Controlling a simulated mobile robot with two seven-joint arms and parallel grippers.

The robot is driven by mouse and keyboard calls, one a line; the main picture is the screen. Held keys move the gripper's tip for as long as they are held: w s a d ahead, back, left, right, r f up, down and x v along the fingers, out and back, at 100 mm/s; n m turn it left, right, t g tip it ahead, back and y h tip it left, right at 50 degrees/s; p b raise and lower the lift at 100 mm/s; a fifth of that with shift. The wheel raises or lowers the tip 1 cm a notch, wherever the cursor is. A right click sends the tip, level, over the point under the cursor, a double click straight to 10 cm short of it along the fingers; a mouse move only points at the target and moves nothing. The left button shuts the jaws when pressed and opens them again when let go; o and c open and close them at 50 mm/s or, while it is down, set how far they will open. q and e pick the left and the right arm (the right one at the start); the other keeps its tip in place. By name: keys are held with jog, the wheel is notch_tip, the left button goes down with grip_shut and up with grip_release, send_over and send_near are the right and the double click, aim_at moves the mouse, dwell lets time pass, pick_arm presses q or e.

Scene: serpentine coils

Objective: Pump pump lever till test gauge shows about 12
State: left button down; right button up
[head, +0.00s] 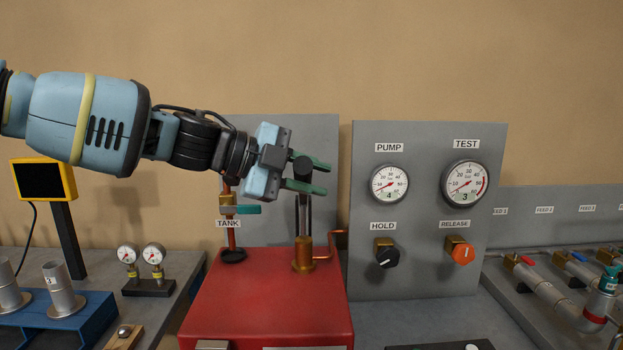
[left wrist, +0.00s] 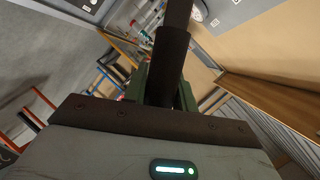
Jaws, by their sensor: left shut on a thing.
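The pump lever (head: 304,212) rises from the brass pump fitting (head: 303,255) on top of the red tank (head: 265,300). My left gripper (head: 308,177) is shut on the lever's dark grip near its top; the dark grip (left wrist: 171,65) also runs between the green fingers in the left wrist view. The lever looks close to upright. The test gauge (head: 465,184) on the grey panel has the number 3 on its face. The pump gauge (head: 389,184) beside it has the number 4. My right gripper is in neither view.
The grey panel (head: 420,280) right of the tank carries a black hold knob (head: 386,254) and an orange release knob (head: 461,252). Pipes with valves (head: 550,290) lie at the right. Two small gauges (head: 140,254) and a blue rack (head: 70,318) stand at the left.

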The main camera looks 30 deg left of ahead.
pick_arm(q)
jog(key=shift+r, duration=0.15)
jog(key=c, duration=1.1)
grip_release()
jog(key=shift+p+v, duration=0.4)
jog(key=shift+v, duration=3.5)
